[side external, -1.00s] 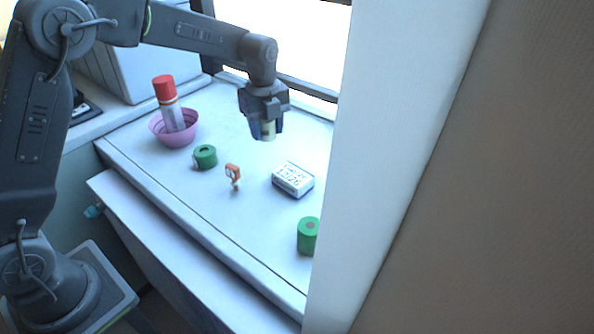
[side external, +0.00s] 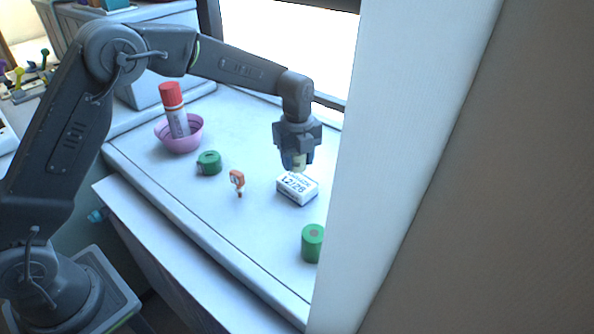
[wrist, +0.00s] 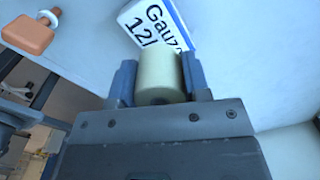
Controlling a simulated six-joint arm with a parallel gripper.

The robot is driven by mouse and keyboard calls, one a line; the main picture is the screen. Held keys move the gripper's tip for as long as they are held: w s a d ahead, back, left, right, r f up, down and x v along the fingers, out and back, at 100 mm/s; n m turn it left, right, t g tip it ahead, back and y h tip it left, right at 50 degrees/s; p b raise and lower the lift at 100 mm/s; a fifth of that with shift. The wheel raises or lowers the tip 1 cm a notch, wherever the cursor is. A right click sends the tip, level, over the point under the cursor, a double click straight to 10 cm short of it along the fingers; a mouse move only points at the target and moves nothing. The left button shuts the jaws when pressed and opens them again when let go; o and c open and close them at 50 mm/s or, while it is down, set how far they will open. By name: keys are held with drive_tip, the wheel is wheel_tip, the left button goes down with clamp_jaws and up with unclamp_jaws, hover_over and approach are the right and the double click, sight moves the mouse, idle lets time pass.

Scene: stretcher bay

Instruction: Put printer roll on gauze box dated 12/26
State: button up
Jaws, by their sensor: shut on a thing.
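My gripper (side external: 297,163) is shut on the printer roll (side external: 299,161), a pale cream cylinder. In the wrist view the roll (wrist: 160,72) sits between the two blue-grey fingers. The white gauze box (side external: 297,188) with dark print reading 12/26 lies on the white top. In the side view the roll is just above the far edge of the box; whether they touch I cannot tell. In the wrist view the box (wrist: 150,22) shows "Gauze" and "12/", partly hidden behind the roll and a finger.
A green cylinder (side external: 312,243) stands in front of the box. An orange item (side external: 237,178), a green roll-like item (side external: 209,162) and a pink bowl (side external: 166,140) holding a red-capped bottle (side external: 173,110) are to the left. A pale pillar (side external: 375,200) hides the right side.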

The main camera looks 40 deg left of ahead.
sight(297, 181)
drive_tip(key=shift+f, duration=1.95)
drive_tip(key=shift+f, duration=0.15)
drive_tip(key=o, duration=0.9)
